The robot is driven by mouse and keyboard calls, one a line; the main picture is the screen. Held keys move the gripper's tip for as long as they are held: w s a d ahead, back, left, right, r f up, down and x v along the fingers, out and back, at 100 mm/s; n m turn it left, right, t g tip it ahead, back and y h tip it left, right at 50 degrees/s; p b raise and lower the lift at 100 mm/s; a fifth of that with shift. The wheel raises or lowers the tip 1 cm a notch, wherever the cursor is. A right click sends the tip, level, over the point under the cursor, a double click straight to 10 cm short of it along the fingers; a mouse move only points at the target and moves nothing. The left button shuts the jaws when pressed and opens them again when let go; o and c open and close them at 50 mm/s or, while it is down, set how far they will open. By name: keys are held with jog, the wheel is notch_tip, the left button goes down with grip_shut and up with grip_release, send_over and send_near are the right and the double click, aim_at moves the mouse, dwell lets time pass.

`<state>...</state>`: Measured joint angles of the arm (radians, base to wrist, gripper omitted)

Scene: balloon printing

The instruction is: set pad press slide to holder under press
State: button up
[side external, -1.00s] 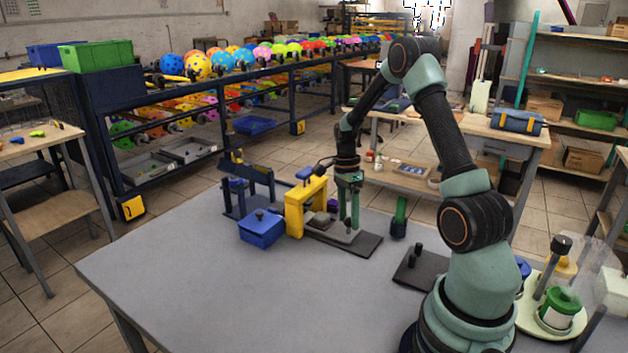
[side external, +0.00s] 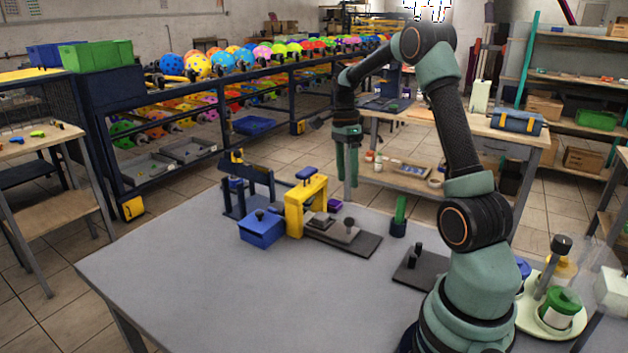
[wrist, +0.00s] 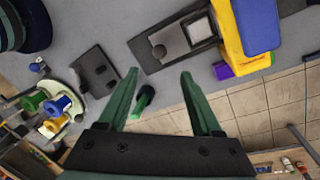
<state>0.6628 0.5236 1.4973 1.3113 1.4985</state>
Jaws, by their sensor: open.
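The pad press is a yellow arch (side external: 307,204) with a blue top, standing on a dark base plate (side external: 362,243). A grey slide (side external: 341,231) with a small dark knob lies on that plate. Its inner end is at the arch opening, and a light square pad piece (side external: 320,219) is there; I cannot tell how far under the arch it reaches. In the wrist view the slide (wrist: 175,38) and the yellow arch (wrist: 232,35) show at the top. My gripper (side external: 347,182) hangs above and behind the plate, open and empty; its two green fingers (wrist: 162,80) are spread apart.
A blue lidded box (side external: 261,230) stands left of the press, with a dark blue frame (side external: 248,190) behind it. A green stick in a dark cup (side external: 399,218) and a dark plate with pegs (side external: 417,268) are to the right. The front of the table is clear.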

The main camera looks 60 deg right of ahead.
jog(key=shift+r, duration=0.45)
jog(key=shift+d, duration=0.1)
jog(key=f+m, duration=0.1)
jog(key=f, duration=0.3)
jog(key=s+a+f+m, duration=0.1)
jog(key=f+m, duration=0.1)
jog(key=f, duration=0.2)
jog(key=f+m, duration=0.1)
jog(key=f, duration=0.3)
jog(key=shift+s+a, duration=0.2)
jog(key=shift+s, duration=0.2)
grip_shut()
dwell(1.1)
